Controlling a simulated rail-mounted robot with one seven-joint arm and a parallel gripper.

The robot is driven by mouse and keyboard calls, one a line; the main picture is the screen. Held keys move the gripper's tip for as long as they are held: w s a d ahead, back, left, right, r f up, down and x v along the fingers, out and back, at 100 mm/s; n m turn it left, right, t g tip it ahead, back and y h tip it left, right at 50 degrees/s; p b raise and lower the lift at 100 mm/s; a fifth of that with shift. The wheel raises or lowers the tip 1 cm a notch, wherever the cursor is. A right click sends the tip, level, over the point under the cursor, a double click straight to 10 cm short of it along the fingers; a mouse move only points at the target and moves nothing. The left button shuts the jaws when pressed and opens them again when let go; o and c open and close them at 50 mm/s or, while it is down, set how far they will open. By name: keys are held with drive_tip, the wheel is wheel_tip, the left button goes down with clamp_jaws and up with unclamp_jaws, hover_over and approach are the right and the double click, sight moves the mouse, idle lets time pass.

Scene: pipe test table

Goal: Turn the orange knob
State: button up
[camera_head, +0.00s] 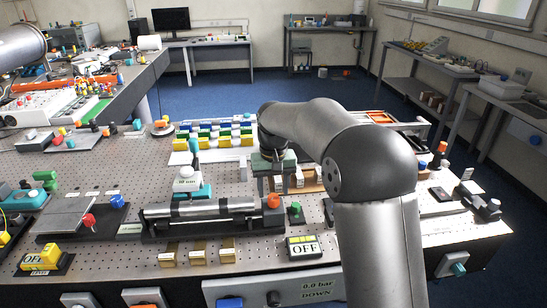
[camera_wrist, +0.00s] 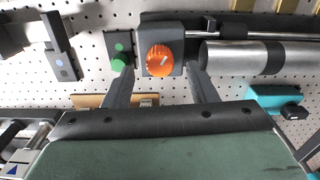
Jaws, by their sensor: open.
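The orange knob (camera_wrist: 159,61), round with a pale pointer mark, sits on a dark grey block at the end of a metal cylinder assembly. In the head view the orange knob (camera_head: 273,201) is at the right end of that assembly. My gripper (camera_wrist: 159,68) is open and empty. In the wrist view its two dark fingers appear on either side of the knob, with gaps to both. In the head view my gripper (camera_head: 273,184) points down near the knob; its height relative to the knob is hard to tell.
A green knob (camera_wrist: 118,63) on a dark plate stands close to the left finger in the wrist view. The metal cylinder (camera_wrist: 232,56) extends right from the knob's block. A teal part (camera_wrist: 272,98) lies further right. The perforated table is crowded around my gripper.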

sight(274, 196)
wheel_tip(274, 196, up, 15)
idle(0.5)
drive_tip(key=s+d+f+m, duration=0.1)
drive_tip(key=s+d+f, duration=0.2)
drive_tip(key=s+d, duration=0.4)
drive_tip(key=s+d+f, duration=0.3)
drive_tip(key=s+d, duration=0.2)
drive_tip(key=s, duration=0.4)
drive_tip(key=s+d+f, duration=0.2)
drive_tip(key=s+f, duration=0.3)
drive_tip(key=s, duration=0.3)
drive_tip(key=s+d+f+m, duration=0.1)
drive_tip(key=s+d+f, duration=0.1)
drive_tip(key=s+f, duration=0.4)
drive_tip(key=s, duration=0.3)
drive_tip(key=shift+d+t, duration=0.3)
drive_tip(key=shift+d, duration=0.05)
drive_tip(key=shift+w+r, duration=0.1)
drive_tip(key=shift+w, duration=0.05)
